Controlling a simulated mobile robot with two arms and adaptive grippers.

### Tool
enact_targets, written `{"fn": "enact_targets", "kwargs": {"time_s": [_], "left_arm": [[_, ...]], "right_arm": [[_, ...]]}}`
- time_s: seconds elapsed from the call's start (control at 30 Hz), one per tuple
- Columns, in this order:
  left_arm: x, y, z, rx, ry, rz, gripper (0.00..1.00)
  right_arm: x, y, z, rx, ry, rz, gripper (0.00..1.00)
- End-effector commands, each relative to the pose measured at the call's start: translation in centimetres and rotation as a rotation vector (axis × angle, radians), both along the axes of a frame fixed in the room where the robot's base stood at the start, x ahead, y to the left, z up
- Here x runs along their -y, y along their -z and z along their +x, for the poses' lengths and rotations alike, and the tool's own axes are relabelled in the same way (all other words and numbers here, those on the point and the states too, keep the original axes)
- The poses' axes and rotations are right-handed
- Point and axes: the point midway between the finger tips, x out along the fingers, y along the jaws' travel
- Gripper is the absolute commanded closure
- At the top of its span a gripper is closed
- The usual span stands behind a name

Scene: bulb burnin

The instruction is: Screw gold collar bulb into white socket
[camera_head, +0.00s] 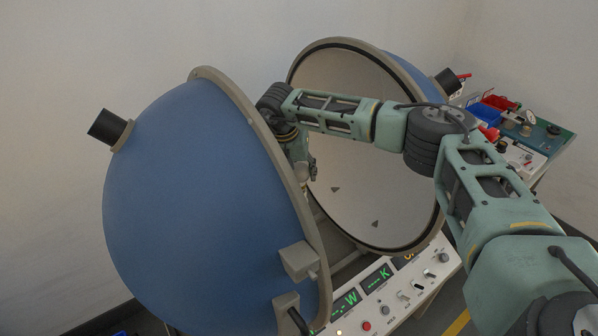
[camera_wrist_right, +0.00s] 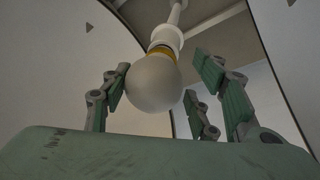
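In the right wrist view, a frosted bulb (camera_wrist_right: 153,84) with a gold collar (camera_wrist_right: 161,51) sits in line with the white socket (camera_wrist_right: 167,36) on a thin white rod. The collar meets the socket's end; I cannot tell how deep the bulb is seated. My right gripper (camera_wrist_right: 160,82) has its fingers spread around the bulb. The left finger lies close beside the glass, maybe touching; the right fingers stand apart from it. In the head view my right gripper (camera_head: 303,165) is between the two sphere halves, partly hidden by the near rim. My left gripper is not in view.
A blue hemisphere (camera_head: 205,200) with a grey rim stands left; the other half (camera_head: 345,120) opens pale behind my right arm. A control panel (camera_head: 395,300) with green displays lies below. A bench (camera_head: 555,138) with red and blue bins stands at right.

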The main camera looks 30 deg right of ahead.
Motion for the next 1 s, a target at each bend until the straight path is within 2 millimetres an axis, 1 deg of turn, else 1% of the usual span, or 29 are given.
{"fn": "enact_targets", "kwargs": {"time_s": [0.03, 0.1, 0.37, 0.47, 0.57, 0.8, 0.9, 1.0], "left_arm": [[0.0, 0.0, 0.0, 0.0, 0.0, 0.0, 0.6], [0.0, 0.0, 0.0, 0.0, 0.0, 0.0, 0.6], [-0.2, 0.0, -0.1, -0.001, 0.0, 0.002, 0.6], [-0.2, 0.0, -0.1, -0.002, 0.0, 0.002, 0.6], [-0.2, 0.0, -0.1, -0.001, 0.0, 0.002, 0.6], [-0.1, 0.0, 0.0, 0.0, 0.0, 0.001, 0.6], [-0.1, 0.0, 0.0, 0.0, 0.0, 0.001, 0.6], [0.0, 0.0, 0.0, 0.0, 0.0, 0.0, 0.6]], "right_arm": [[-0.2, -0.1, 0.1, 0.002, -0.003, 0.003, 0.4], [-0.1, -0.1, 0.1, 0.003, -0.003, 0.001, 0.36], [0.2, -0.3, 0.1, 0.004, 0.0, -0.001, 0.36], [0.1, -0.7, 0.1, 0.006, 0.0, -0.001, 0.36], [-0.3, -1.8, 0.0, 0.006, -0.001, -0.002, 0.36], [-1.6, -6.7, -0.6, 0.008, -0.003, -0.002, 0.36], [-2.2, -8.6, -0.9, 0.007, -0.004, 0.0, 0.36], [-2.6, -10.1, -1.1, 0.006, -0.003, -0.001, 0.36]]}}
